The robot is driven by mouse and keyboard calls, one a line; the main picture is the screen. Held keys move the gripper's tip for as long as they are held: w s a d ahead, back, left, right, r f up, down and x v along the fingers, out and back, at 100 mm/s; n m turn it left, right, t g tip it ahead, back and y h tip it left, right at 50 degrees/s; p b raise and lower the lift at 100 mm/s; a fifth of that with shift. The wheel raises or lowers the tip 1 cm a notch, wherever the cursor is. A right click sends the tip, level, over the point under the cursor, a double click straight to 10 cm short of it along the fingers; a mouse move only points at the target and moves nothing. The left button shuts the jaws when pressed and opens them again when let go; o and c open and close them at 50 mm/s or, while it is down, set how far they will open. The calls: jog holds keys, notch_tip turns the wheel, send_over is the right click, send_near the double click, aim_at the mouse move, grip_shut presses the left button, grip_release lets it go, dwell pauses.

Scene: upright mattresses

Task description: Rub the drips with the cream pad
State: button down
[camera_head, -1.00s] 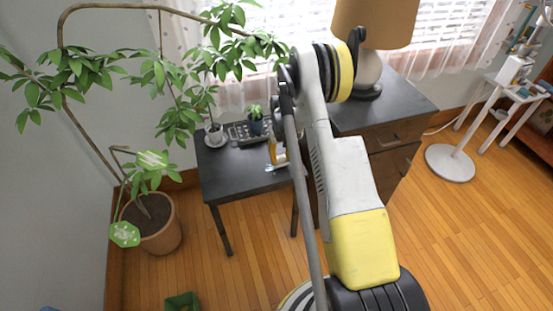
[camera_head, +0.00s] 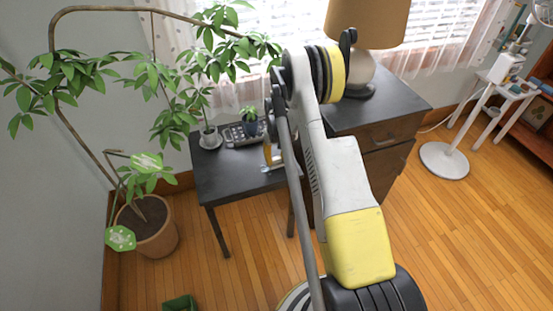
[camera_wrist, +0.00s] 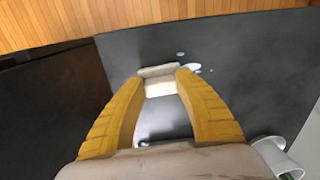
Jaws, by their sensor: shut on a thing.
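The cream pad (camera_wrist: 158,88) is between the tips of my gripper (camera_wrist: 160,82) in the wrist view, low over or on the dark table (camera_wrist: 225,50). I cannot tell whether it touches the top. Whitish drips (camera_wrist: 192,67) lie just beyond the pad and to its right, with a small spot (camera_wrist: 180,54) farther off. The pad may hide part of the drips. In the head view, my gripper (camera_head: 267,156) shows as a small yellow piece over the right part of the black table (camera_head: 225,180), mostly hidden behind my arm.
A small white pot (camera_wrist: 278,152) stands close at the lower right in the wrist view. In the head view, a keypad-like device (camera_head: 235,137) and small potted plants (camera_head: 210,138) stand at the table's back. A dark cabinet (camera_head: 385,108) with a lamp (camera_head: 365,30) is at right.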

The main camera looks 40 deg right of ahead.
jog(key=shift+f, duration=0.5)
dwell(0.4)
jog(key=shift+a, duration=0.15)
jog(key=shift+w+a, duration=0.35)
jog(key=shift+a, duration=0.85)
jog(key=shift+w+a, duration=0.35)
jog(key=shift+a, duration=0.9)
jog(key=shift+w+a, duration=0.35)
jog(key=shift+a, duration=0.85)
jog(key=shift+d, duration=0.1)
jog(key=shift+s+d, duration=0.35)
jog(key=shift+d, duration=0.95)
jog(key=shift+s+d, duration=0.4)
jog(key=shift+d, duration=0.85)
jog(key=shift+s+d, duration=0.35)
jog(key=shift+d, duration=0.95)
jog(key=shift+a, duration=0.15)
